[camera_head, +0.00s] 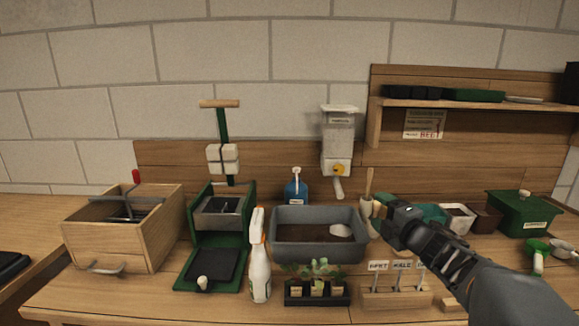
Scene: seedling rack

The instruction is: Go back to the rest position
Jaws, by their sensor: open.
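My arm reaches in from the lower right, and my gripper (388,212) is just right of the grey soil tub (287,256). The gripper is small and dark here; its jaws are open and I see nothing held between them. A wooden-handled tool (369,181) stands upright just left of the gripper, close behind or beside the fingers; I cannot tell whether they touch. The rest position itself is not marked in view.
On the bench stand a wooden box (152,242), a green press (206,240), a spray bottle (259,272), a seedling tray (318,297) and a label holder (397,300). A dispenser (338,150) hangs behind. A green compost bin (523,215) stands right, below a shelf (460,104).

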